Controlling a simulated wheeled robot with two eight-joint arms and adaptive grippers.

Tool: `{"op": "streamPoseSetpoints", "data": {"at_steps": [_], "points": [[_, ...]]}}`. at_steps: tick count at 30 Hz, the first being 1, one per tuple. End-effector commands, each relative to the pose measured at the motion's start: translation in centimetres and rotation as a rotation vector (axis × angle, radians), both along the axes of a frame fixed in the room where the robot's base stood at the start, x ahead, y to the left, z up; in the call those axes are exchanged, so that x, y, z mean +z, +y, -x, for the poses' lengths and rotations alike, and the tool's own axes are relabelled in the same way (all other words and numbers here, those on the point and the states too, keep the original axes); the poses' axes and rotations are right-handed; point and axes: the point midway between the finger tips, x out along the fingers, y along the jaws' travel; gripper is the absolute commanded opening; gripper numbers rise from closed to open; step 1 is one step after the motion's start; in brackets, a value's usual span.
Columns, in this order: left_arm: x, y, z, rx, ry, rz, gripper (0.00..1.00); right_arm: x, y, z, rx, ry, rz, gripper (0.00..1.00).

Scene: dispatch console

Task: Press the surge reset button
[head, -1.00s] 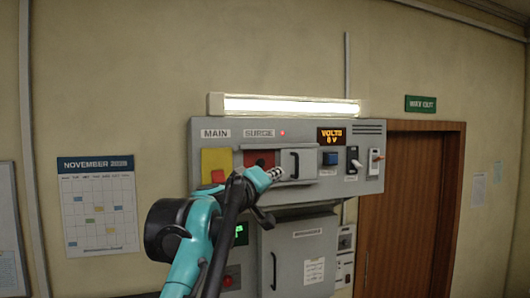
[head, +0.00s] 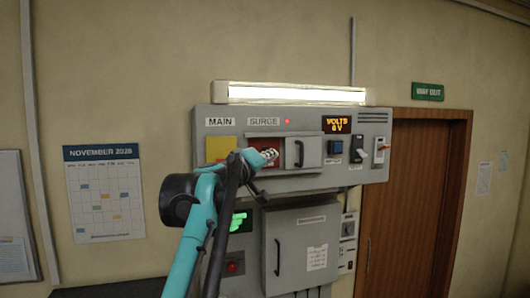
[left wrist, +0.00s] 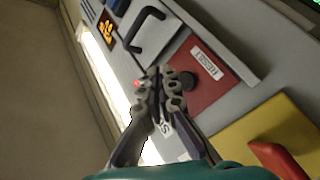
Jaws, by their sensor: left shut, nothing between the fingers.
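The surge section has a white SURGE label (head: 263,122) and a lit red lamp (head: 287,122). Below is a red panel (head: 254,143), partly hidden by my left gripper in the head view. In the left wrist view this red panel (left wrist: 212,80) bears a RESET label (left wrist: 203,60) and a dark round button (left wrist: 188,81), partly behind a finger. A grey cover with a black handle (head: 303,152) sits right of the red panel. My left gripper (head: 270,156) is shut and empty in front of the panel; contact with the button cannot be told. My right gripper is not in view.
A yellow plate (head: 219,148) with a red part (left wrist: 275,158) is beside the red panel, under MAIN. A blue button (head: 335,147) and switches (head: 356,148) are at the right. A lower grey cabinet (head: 304,222) has a handle. A lit lamp (head: 291,94) tops the console.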

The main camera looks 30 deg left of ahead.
Motion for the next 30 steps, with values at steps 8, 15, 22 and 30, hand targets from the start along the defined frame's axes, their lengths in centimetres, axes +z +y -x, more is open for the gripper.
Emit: {"op": "streamPoseSetpoints", "data": {"at_steps": [8, 15, 22, 30], "points": [[0.1, 2.1, -1.8, 0.000, 0.000, 0.000, 0.00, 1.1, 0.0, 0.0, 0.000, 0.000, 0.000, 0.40], [0.0, 2.4, -2.1, 0.000, 0.000, 0.000, 0.00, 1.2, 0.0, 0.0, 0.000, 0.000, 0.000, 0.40], [0.0, 2.4, -2.1, 0.000, 0.000, 0.000, 0.00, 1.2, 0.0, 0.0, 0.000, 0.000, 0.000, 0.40], [0.0, 2.4, -2.1, 0.000, 0.000, 0.000, 0.00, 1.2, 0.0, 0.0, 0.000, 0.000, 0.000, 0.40]]}}
